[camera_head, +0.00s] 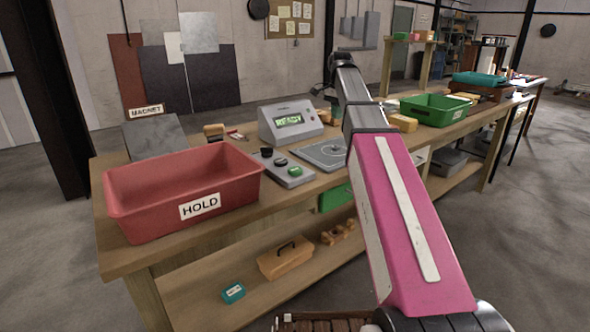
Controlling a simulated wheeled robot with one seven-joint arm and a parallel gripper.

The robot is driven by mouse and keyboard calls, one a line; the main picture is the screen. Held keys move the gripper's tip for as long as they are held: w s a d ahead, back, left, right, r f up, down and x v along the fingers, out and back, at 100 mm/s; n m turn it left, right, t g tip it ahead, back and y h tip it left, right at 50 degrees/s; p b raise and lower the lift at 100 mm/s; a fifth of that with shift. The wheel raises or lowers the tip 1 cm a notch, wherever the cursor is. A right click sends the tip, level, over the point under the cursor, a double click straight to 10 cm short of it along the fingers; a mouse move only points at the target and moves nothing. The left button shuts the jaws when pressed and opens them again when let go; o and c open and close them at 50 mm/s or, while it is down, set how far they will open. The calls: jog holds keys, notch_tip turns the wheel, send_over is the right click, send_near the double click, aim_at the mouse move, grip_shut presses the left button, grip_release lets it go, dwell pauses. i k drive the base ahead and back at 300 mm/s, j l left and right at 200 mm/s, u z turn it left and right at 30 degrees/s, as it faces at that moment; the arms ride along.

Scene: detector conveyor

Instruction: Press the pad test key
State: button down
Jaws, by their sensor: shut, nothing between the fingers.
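A grey key panel (283,167) lies on the bench behind the right end of the red bin. It carries dark keys (266,152) and a green key (295,171); I cannot read any labels on them. A grey square pad (325,154) with a ring mark lies to its right, partly behind my arm. Behind them stands a grey detector box (290,122) with a lit green display that seems to read READY. My gripper (320,90) shows as a small dark shape left of my arm's far end, above and behind the box. It looks shut and empty, apart from the keys.
A red bin (150,216) labelled HOLD stands at the front left. A grey block (153,136) with a MAGNET sign is behind it. A green bin (434,117) and tan blocks are at the right. The lower shelf (235,300) holds a tan toolbox (285,260).

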aim_at(294, 171)
jog(key=k+l, duration=0.2)
jog(key=k, duration=0.3)
jog(key=k+l, duration=0.2)
jog(key=k, duration=0.3)
jog(key=l+u, duration=0.05)
